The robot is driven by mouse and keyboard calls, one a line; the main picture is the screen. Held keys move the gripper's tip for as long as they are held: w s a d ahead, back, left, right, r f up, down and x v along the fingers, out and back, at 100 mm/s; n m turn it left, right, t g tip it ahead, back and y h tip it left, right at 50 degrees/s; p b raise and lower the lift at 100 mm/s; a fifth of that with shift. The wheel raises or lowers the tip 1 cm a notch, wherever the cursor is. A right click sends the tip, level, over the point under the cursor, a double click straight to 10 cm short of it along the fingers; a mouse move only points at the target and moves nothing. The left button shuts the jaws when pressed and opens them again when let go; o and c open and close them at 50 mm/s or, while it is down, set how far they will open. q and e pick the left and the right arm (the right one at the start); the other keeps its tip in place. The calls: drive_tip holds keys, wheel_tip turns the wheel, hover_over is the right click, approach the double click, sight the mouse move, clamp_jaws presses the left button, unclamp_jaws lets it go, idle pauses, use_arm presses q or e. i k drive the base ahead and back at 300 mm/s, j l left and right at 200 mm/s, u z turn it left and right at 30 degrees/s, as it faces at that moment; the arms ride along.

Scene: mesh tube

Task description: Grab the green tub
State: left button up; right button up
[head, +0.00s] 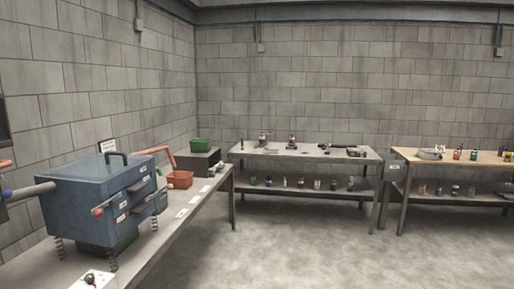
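The green tub (202,145) is a small open-topped bin in the head view, left of centre. It sits on a dark grey box-like stand (198,160) near the room's corner, behind the far end of the left workbench. It stands upright, and its inside is mostly hidden from this angle. Neither of my grippers can be made out in the view, so I cannot see what they hold.
A long workbench (205,205) runs along the left, bearing a blue machine (95,195) and a reddish-brown bin (180,179). A grey table (300,153) and a wood-topped table (462,157) with small items stand at the back wall. The concrete floor (320,250) is clear.

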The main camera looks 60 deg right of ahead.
sight(197, 146)
drive_tip(key=z, duration=1.6)
drive_tip(key=i+z, duration=0.3)
drive_tip(key=i, duration=2.9)
drive_tip(key=i+l+u, duration=0.15)
drive_tip(key=i, duration=0.9)
drive_tip(key=l+u, duration=0.05)
